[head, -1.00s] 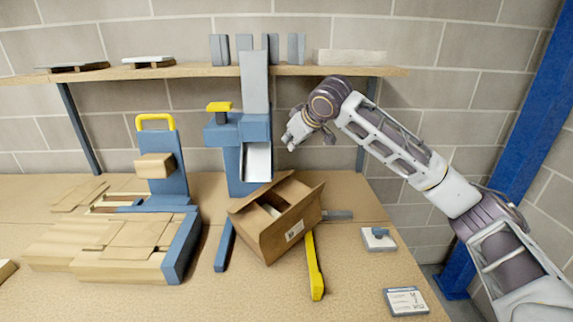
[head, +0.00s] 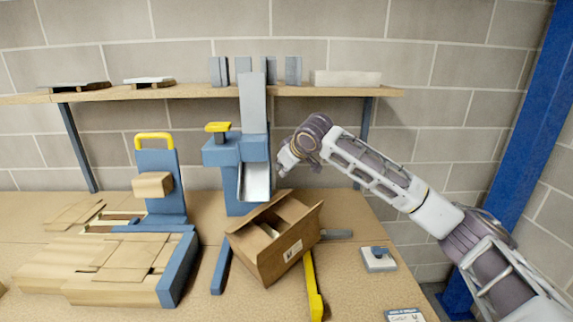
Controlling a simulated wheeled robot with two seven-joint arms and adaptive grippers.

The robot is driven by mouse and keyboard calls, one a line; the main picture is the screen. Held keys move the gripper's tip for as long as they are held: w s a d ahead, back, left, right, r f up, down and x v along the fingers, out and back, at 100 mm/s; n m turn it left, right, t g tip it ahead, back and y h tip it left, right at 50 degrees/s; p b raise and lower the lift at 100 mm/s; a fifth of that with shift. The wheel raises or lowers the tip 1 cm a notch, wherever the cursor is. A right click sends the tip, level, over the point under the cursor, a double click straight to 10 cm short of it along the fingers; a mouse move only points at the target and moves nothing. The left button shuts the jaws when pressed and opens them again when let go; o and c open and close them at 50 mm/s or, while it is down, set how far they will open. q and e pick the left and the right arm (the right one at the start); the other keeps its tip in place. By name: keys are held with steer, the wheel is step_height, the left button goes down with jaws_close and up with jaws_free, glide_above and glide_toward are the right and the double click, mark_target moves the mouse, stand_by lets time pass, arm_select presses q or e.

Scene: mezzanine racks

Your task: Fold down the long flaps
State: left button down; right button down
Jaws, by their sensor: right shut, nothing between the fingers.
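An open brown cardboard box (head: 268,258) with a white label stands skewed on the bench. A flap (head: 258,213) slopes up along its far left edge. Another flap (head: 306,221) shows at its right side. The inside is partly visible between them, and its contents are unclear. My right gripper (head: 285,165) is shut and empty. In the picture it is just above the box's upper corner, beside the blue machine's metal chute, with no visible contact with the flaps. My left gripper is out of view.
A blue machine (head: 222,155) with a metal chute (head: 256,183) stands behind the box. A yellow bar (head: 313,287) lies at the box's right. Flat cardboard blanks (head: 125,255) fill a blue rack at left. A shelf (head: 200,91) runs above.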

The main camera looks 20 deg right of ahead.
mark_target(285, 193)
steer(key=x, duration=0.3)
steer(key=shift+w+a+f, duration=0.1)
steer(key=shift+w+f, duration=0.3)
steer(key=shift+f, duration=0.05)
steer(key=shift+s+d+f, duration=0.4)
steer(key=shift+s+f, duration=0.05)
steer(key=shift+f, duration=0.3)
steer(key=shift+s+d+f, duration=0.25)
steer(key=shift+f, duration=0.25)
steer(key=shift+s+f, duration=0.15)
steer(key=shift+f, duration=0.15)
steer(key=shift+d, duration=0.1)
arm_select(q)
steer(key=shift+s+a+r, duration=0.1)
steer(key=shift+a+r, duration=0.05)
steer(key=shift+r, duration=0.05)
